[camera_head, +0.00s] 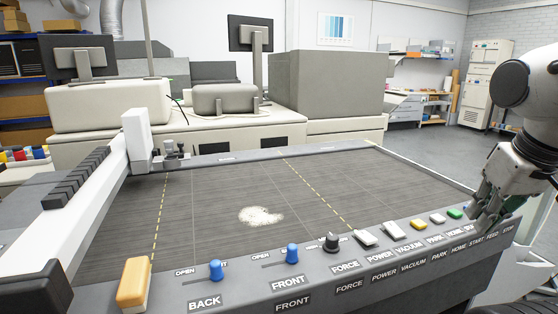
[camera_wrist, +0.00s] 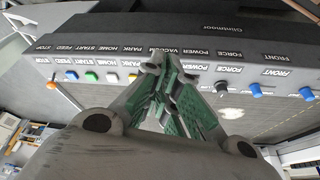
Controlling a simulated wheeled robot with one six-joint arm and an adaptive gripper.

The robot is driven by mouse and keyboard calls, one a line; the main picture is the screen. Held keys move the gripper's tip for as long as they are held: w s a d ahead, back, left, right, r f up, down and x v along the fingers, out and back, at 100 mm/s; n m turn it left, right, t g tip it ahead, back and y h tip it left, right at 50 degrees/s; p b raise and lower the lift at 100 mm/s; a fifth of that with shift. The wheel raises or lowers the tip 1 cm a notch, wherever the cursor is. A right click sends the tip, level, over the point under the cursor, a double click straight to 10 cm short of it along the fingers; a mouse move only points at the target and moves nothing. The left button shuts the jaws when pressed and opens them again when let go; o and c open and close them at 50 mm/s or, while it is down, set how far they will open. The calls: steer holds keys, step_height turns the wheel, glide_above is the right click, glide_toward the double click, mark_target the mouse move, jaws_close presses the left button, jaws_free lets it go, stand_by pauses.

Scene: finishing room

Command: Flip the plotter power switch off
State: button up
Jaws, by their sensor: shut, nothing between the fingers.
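The power switch (camera_head: 365,237) is a small white rocker on the plotter's front panel, just right of the dark force knob (camera_head: 331,242). The POWER label (camera_head: 382,256) sits below and to its right. A similar white vacuum switch (camera_head: 391,229) is beside it. My gripper (camera_head: 482,221) is at the right end of the panel in the head view, right of the power switch and apart from it. Its fingers are together and empty. In the wrist view my gripper (camera_wrist: 160,70) covers the area of the power and vacuum switches; the POWER label (camera_wrist: 197,53) shows beside it. The switch's on or off position is unclear.
Two blue knobs (camera_head: 292,253) and a yellow block (camera_head: 133,284) are on the left. The plotter bed (camera_head: 215,195) holds a pale patch.

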steer(key=o, duration=0.3)
steer(key=shift+s+d+r, duration=0.1)
steer(key=shift+d+r, duration=0.1)
steer(key=o, duration=0.4)
steer(key=shift+c, duration=0.2)
steer(key=o, duration=0.3)
steer(key=w+a+f+n+g, duration=0.1)
steer(key=w+a+f+g, duration=0.1)
steer(key=w+a+f, duration=0.1)
steer(key=shift+w, duration=0.2)
steer(key=n+g, duration=0.3)
glide_above(360, 231)
steer(key=s, duration=0.2)
steer(key=f, duration=0.6)
steer(key=shift+d+f, duration=0.15)
steer(key=shift+d, duration=0.15)
steer(key=shift+w+a+r+m+t, duration=0.15)
steer(key=shift+w+r, duration=0.05)
steer(key=shift+w, duration=0.3)
steer(key=shift+w+a+r+m+t, duration=0.15)
steer(key=shift+w, duration=0.35)
step_height(360, 231, down, 7)
steer(key=shift+f, duration=0.15)
